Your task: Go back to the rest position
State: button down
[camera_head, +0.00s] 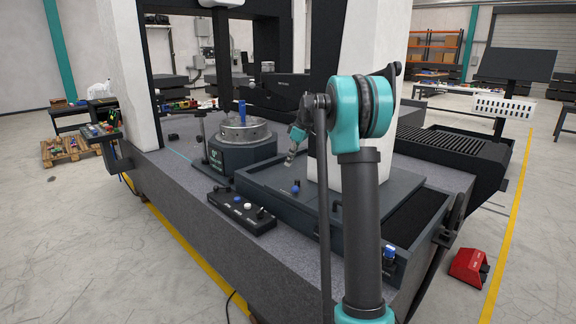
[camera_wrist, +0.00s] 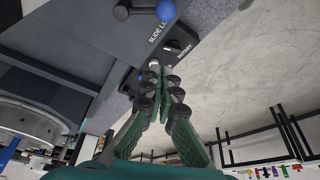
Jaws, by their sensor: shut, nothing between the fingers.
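My gripper (camera_head: 289,159) hangs over the dark machine slide (camera_head: 365,190), to the right of the round rotary table (camera_head: 240,148). In the wrist view my gripper (camera_wrist: 162,78) has its green fingers together with nothing between them. Beyond the fingertips are a blue ball knob (camera_wrist: 166,10) and a dark panel lettered "ROTARY" (camera_wrist: 185,50). Whether the fingertips touch the panel cannot be told. My arm blocks part of the slide in the head view.
A blue cylinder (camera_head: 242,112) stands on the rotary table. A control box (camera_head: 241,209) with knobs sits on the granite bed's front edge. White columns rise at left (camera_head: 130,75) and behind my arm. A red box (camera_head: 468,266) lies on the open floor at right.

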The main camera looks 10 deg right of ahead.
jog(key=s+f+m+h, duration=0.1)
jog(key=s+f+m, duration=0.3)
jog(key=s, duration=1.1)
jog(key=s+f+m+t+h, duration=0.1)
jog(key=s+f+m, duration=0.2)
jog(key=s+f, duration=0.6)
jog(key=s+d+f+m+t+h, duration=0.1)
jog(key=s+f+m, duration=0.3)
jog(key=s, duration=1.6)
notch_tip(320, 180, down, 3)
jog(key=shift+s+r+m, duration=0.15)
jog(key=shift+s+m, duration=0.15)
jog(key=shift+s, duration=0.05)
